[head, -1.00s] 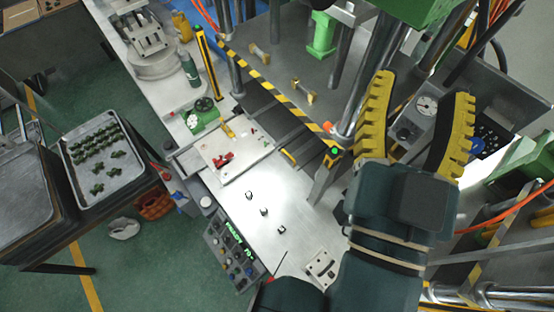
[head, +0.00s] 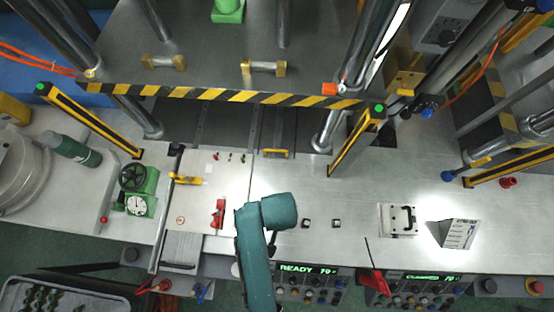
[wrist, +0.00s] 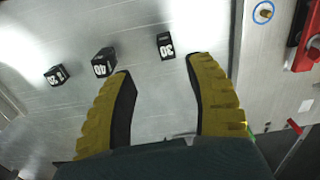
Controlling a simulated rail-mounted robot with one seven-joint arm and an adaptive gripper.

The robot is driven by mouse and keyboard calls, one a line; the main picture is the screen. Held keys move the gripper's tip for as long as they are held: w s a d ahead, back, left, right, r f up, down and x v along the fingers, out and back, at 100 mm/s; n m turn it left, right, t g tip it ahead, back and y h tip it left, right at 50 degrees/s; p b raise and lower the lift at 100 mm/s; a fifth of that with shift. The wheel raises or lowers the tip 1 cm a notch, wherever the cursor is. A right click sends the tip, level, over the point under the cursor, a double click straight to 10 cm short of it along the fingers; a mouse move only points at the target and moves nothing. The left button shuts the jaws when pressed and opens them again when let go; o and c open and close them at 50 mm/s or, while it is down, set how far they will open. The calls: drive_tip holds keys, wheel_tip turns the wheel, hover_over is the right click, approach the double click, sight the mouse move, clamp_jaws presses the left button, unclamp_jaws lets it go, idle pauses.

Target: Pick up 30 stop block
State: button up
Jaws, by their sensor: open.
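Three small black blocks with white labels lie in a row on the metal table in the wrist view. The 30 stop block (wrist: 166,46) is nearest the right and sits just beyond the space between my fingertips. A block that reads 40 (wrist: 103,62) is left of it, by my left fingertip. The third block (wrist: 56,75) is farther left, its label hard to read. My gripper (wrist: 160,66) is open and empty, its yellow fingers apart. The head view shows two blocks (head: 306,223) right of my arm; the 30 block and my fingers appear hidden there.
A plate with a red clamp (head: 218,213) is left of my arm. The press edge with striped tape (head: 230,96) is behind. Control panels (head: 310,284) line the front. A white block with a black handle (head: 398,220) stands right.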

drive_tip(key=f, duration=0.6)
drive_tip(key=f+b, duration=0.1)
drive_tip(key=f, duration=0.2)
drive_tip(key=shift+w+a+f, duration=0.25)
drive_tip(key=shift+a+f, duration=0.1)
drive_tip(key=shift+f, duration=0.05)
clamp_jaws()
